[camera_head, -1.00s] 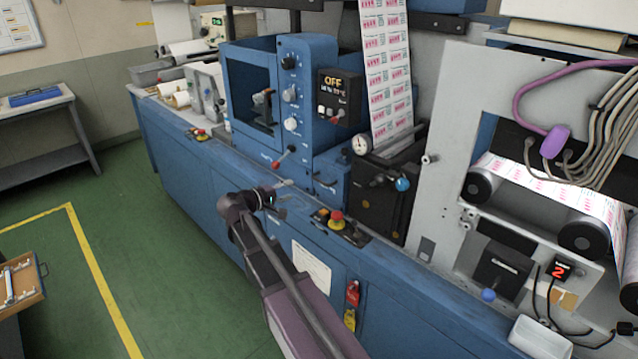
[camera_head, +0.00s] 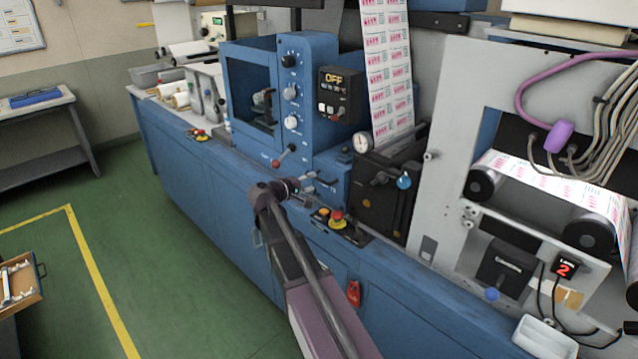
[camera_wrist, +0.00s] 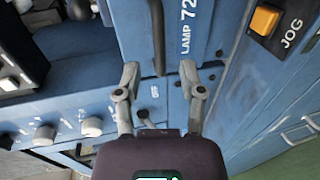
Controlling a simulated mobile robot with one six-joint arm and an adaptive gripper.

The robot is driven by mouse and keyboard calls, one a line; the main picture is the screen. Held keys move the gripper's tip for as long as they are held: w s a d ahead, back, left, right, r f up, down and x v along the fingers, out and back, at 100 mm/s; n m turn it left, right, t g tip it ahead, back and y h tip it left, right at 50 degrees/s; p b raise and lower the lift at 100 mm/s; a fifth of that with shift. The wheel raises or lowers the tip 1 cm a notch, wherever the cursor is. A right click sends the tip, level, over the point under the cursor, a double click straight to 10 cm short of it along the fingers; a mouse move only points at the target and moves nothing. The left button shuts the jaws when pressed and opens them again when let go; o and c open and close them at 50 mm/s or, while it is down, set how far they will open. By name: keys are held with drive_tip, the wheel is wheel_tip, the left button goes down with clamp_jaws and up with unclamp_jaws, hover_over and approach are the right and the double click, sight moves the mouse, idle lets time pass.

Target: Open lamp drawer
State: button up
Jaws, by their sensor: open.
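The lamp drawer's blue front (camera_wrist: 188,35), lettered "LAMP 72" with the rest cut off, is at the top middle of the wrist view. A dark bar handle (camera_wrist: 158,38) runs up and down on it. My gripper (camera_wrist: 158,70) is open, its two grey fingers pointing at the drawer with the handle's lower end between and just above their tips. I cannot tell any contact, and nothing is held. In the head view my gripper (camera_head: 322,184) is over the front ledge of the blue machine, by the low blue housing left of the black box.
A red stop button (camera_head: 336,217) sits on the ledge close to my gripper. A red-knobbed lever (camera_head: 283,157) stands left of it, the black box (camera_head: 383,193) right. The wrist view shows an orange JOG button (camera_wrist: 265,20) and white knobs (camera_wrist: 92,126).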

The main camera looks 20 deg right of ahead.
sight(319, 180)
drive_tip(key=shift+b+x, duration=0.35)
drive_tip(key=shift+x, duration=1.9)
clamp_jaws()
